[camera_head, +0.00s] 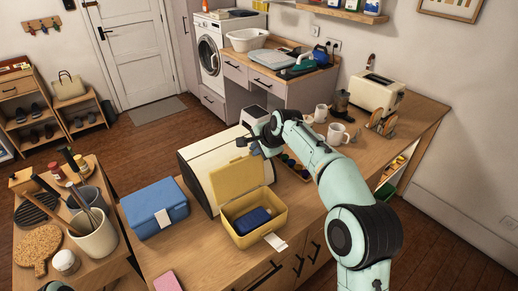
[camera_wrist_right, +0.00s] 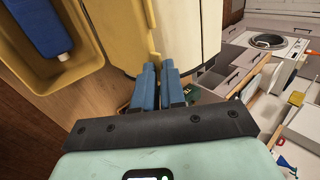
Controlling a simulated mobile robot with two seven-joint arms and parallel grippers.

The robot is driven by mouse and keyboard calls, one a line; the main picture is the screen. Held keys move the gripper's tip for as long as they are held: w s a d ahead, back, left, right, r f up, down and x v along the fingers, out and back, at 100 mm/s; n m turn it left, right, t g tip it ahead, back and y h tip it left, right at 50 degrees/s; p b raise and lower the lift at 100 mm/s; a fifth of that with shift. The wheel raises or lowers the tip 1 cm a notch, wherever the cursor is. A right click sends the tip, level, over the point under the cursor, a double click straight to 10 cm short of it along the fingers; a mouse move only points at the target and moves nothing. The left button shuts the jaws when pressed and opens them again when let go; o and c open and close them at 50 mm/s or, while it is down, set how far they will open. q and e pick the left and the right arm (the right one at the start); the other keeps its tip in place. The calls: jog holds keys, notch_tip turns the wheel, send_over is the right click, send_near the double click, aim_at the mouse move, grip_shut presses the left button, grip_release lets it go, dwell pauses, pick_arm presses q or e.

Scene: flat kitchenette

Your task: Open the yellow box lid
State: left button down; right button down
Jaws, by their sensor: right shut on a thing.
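The yellow box (camera_head: 273,232) stands on the wooden counter with its lid (camera_head: 232,180) raised, leaning up near the cream bread bin. A dark blue case (camera_head: 252,221) lies inside it, and a pale tab hangs at its front. My right gripper (camera_head: 259,149) is at the upper right edge of the lid. In the right wrist view, its blue fingers (camera_wrist_right: 158,70) are close together at the edge of the yellow lid (camera_wrist_right: 115,25), shut on it. The box's open tray (camera_wrist_right: 75,68) shows at left there, with the blue case (camera_wrist_right: 38,28). My left gripper is not seen.
The cream bread bin (camera_head: 195,170) stands directly behind the lid. A blue box (camera_head: 153,207) is to the left. Mugs (camera_head: 337,134) and a toaster (camera_head: 377,92) stand at the right. Bare counter (camera_head: 185,250) lies left of the yellow box.

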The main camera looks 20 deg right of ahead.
jog(key=shift+w+a, duration=0.1)
jog(key=shift+w, duration=0.25)
jog(key=c, duration=1.3)
grip_release()
jog(key=v, duration=1.3)
jog(key=shift+r, duration=0.25)
